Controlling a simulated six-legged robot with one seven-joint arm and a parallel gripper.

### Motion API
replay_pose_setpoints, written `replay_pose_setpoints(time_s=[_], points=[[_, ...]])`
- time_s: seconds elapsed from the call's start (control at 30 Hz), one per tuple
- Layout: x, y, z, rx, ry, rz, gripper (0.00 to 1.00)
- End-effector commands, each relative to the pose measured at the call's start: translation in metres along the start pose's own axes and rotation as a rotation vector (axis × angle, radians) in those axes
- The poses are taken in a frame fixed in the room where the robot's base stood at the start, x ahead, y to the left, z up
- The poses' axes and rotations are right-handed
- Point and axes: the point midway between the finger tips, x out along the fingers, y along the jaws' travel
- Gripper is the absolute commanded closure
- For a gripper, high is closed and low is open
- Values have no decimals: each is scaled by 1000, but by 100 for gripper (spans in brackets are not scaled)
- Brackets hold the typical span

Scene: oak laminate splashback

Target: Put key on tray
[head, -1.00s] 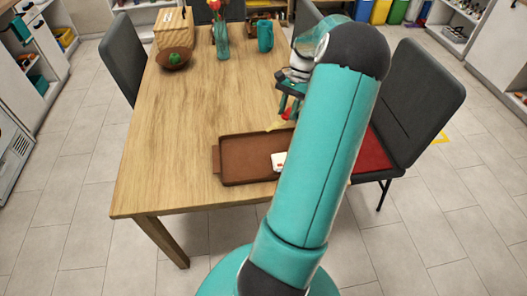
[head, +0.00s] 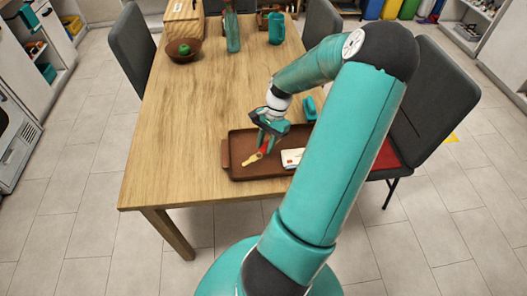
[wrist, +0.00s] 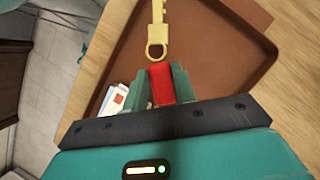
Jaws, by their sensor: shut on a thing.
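The yellow key (head: 253,158) has a red fob (head: 265,148). My gripper (head: 266,143) is shut on the red fob, with the key hanging out ahead of the fingers. In the wrist view the key (wrist: 157,50) shows its ring and shaft, and the red fob sits between the fingertips (wrist: 162,82). The brown tray (head: 240,138) lies on the near end of the table. Key and gripper are over the left part of the tray; I cannot tell whether the key touches it.
A white item with a red mark (head: 291,158) lies on the tray, right of the key. A teal object (head: 309,108) stands behind the tray. A bowl with a green item (head: 183,50), a vase (head: 232,32) and a teal cup (head: 276,28) stand far back. The table's left side is clear.

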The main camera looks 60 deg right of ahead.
Motion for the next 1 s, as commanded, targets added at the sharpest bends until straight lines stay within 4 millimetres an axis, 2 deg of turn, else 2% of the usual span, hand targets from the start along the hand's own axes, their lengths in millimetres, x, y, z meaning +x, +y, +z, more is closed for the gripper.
replay_pose_setpoints(time_s=[0.1,0.3,0.67,0.7,0.8,1.0], points=[[13,-2,4,-2,-4,2,96],[38,-3,-7,-1,-4,1,96],[42,-3,-9,-1,-1,1,96],[42,-3,-9,-1,-1,1,70],[42,-3,-9,-1,-1,0,52],[42,-3,-9,-1,-1,1,52]])
